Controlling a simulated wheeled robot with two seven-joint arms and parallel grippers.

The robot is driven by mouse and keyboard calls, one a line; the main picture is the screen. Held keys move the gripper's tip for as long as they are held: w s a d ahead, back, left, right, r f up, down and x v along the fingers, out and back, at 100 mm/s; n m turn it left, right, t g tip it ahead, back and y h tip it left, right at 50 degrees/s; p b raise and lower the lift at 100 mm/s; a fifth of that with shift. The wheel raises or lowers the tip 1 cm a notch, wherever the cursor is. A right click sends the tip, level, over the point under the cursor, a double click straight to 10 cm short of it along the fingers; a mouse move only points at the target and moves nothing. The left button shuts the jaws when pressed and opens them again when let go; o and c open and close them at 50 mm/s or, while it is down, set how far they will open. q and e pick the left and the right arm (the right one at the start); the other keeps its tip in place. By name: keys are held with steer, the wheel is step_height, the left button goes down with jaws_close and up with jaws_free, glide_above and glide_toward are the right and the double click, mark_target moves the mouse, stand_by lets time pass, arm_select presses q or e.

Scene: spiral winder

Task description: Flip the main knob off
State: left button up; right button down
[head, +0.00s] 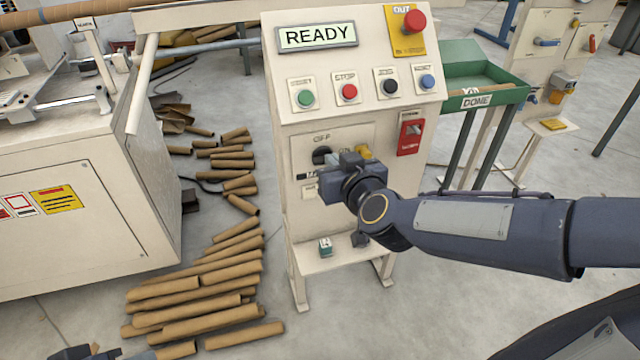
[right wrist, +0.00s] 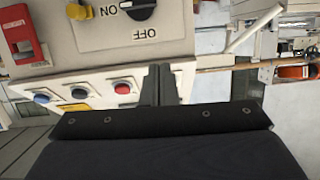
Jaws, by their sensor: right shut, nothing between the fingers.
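The main knob (head: 321,155) is a black rotary knob on the cream console's lower panel, with OFF printed above it and ON to its right. The knob also shows at the top edge of the right wrist view (right wrist: 140,9), upside down and partly cut off. A white mark on it appears to point towards ON. My right gripper (head: 333,184) is in front of the panel, just below and right of the knob in the head view. In the right wrist view its fingers (right wrist: 158,84) are shut and empty, apart from the knob. What seems my left gripper (head: 75,353) is cut off at the lower left.
A yellow part (head: 363,152) sits right of ON, with a red switch (head: 411,136) beyond. Above are several push buttons, a READY display (head: 317,36) and a red emergency button (head: 415,21). Cardboard tubes (head: 200,290) litter the left floor. A green DONE tray (head: 478,75) stands right.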

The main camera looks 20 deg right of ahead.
arm_select(q)
steer(key=shift+f, duration=0.3)
arm_select(e)
steer(key=shift+w+d+f, duration=0.1)
steer(key=shift+w+f, duration=0.15)
steer(key=shift+w, duration=0.05)
